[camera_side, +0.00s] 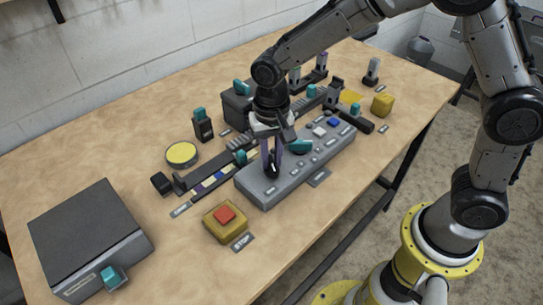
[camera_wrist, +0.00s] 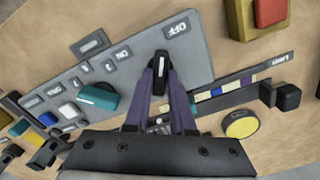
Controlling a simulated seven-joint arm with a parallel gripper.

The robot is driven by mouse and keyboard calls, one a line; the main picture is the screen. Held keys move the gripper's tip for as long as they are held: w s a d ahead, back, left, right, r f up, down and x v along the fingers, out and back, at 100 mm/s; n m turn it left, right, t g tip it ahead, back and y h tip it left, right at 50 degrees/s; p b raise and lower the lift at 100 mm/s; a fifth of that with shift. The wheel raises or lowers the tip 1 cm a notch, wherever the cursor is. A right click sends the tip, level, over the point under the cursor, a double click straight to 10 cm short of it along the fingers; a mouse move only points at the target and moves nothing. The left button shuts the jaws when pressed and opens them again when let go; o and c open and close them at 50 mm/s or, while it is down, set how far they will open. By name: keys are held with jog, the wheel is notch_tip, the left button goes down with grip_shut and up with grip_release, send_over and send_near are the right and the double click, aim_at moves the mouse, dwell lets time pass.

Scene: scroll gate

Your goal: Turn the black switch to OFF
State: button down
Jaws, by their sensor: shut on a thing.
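The black switch (camera_side: 271,171) stands on the near left end of the grey panel (camera_side: 256,193). In the wrist view the black switch (camera_wrist: 162,60) shows at the fingertips, upright in the picture with a light mark on it. The OFF label (camera_wrist: 177,28) is above and just right of it; the ON label (camera_wrist: 123,53) is to its left. The switch's far end points upward, between the two labels and nearer OFF. My gripper (camera_side: 271,160) comes down from above, its purple fingers closed on the switch. The fingertips (camera_wrist: 161,72) hide the switch's lower part.
A teal knob (camera_wrist: 98,97), a white button (camera_wrist: 69,110) and a blue button (camera_wrist: 48,118) share the panel. A slider rail with coloured bands (camera_wrist: 215,91) runs alongside. A red button on a yellow block (camera_side: 224,216) and a grey box (camera_side: 85,235) stand near the left.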

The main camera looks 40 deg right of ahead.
jog(key=shift+r+m, duration=0.1)
jog(key=shift+m, duration=1.4)
jog(key=c, duration=0.8)
grip_release()
jog(key=shift+o, duration=0.2)
notch_tip(320, 180, up, 14)
